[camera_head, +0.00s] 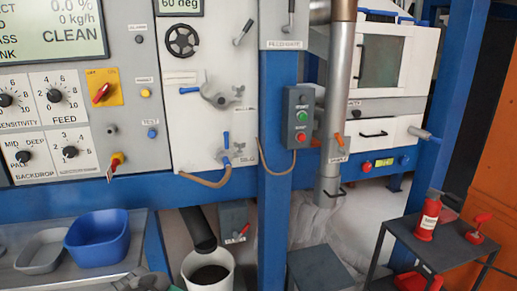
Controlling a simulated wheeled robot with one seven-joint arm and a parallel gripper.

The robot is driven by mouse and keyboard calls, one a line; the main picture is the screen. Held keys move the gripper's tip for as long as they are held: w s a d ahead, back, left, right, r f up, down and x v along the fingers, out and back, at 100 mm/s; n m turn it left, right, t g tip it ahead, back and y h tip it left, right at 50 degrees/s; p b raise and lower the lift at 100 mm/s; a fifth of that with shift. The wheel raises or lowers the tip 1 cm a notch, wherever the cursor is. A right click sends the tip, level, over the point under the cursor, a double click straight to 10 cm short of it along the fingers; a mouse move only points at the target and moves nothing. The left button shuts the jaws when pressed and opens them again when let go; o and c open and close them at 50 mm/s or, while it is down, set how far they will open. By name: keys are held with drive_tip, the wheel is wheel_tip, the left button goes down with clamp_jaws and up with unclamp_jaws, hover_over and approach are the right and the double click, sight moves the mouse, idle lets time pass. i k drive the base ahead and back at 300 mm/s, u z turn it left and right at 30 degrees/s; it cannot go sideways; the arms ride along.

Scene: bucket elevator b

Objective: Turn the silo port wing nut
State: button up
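A white panel (185,130) left of the blue post carries two metal port fittings. The upper port fitting (219,97) has a blue handle (190,90) pointing left and a small grey wing-shaped piece (239,91) at its right. The lower port fitting (224,156) has an upright blue handle (226,139), a hose below it, and a similar small grey wing-shaped piece (239,147) at its right. A label beside the lower one seems to read "SILO", but the print is too small to be sure. No gripper is clearly visible.
A blue post (277,200) stands right of the panel, with a green-and-red button box (300,117). A tan hose (205,182) hangs below the lower port. A white bucket (226,268), a blue tub (97,238) and a cart (445,245) stand lower down.

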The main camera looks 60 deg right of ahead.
sight(240, 146)
drive_tip(key=z, duration=0.4)
drive_tip(key=k, duration=0.15)
drive_tip(key=u, duration=0.65)
drive_tip(key=i, duration=0.25)
drive_tip(key=z, duration=0.95)
